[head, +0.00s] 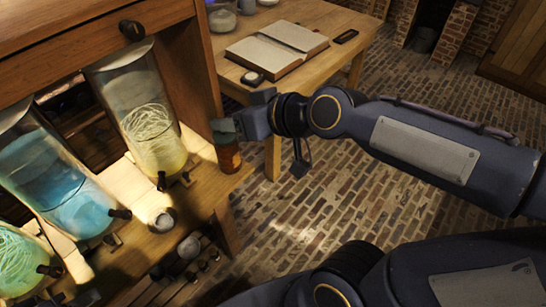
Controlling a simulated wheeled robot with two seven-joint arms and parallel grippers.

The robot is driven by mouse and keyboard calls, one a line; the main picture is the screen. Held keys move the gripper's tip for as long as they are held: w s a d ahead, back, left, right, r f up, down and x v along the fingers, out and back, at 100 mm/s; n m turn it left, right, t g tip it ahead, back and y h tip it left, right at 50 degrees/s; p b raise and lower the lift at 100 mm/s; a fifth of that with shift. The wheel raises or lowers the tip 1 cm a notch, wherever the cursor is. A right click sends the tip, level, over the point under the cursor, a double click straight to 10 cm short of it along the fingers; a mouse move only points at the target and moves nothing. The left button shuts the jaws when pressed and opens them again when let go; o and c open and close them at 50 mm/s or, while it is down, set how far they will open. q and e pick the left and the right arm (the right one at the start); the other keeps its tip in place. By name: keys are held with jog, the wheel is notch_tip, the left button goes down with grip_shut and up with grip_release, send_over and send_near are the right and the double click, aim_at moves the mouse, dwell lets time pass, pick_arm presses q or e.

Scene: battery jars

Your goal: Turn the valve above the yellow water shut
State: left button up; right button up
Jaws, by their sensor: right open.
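The jar with yellow water (168,160) is a clear glass cylinder with pale coiled strands in it, under the wooden beam. A dark round valve knob (132,30) sits on the beam just above this jar. Whether that valve is open or shut I cannot tell. A small dark tap (161,181) sticks out low on the same jar. My right gripper (246,116) is open and empty, right of the jar and the frame post, lower than the knob and apart from it. My left gripper is not in view.
A blue-water jar (85,213) and a green-water jar (20,262) stand left of the yellow one. An amber bottle (229,157) stands close below my right gripper. The table behind holds an open book (278,52). The brick floor (300,220) is clear.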

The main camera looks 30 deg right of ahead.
jog(key=s+d+f+m+g+h, duration=0.1)
jog(key=s+d+f+m+g, duration=0.1)
jog(key=s+f, duration=0.4)
jog(key=shift+s+d+g, duration=0.4)
jog(key=shift+s+d, duration=0.05)
jog(key=shift+s, duration=0.55)
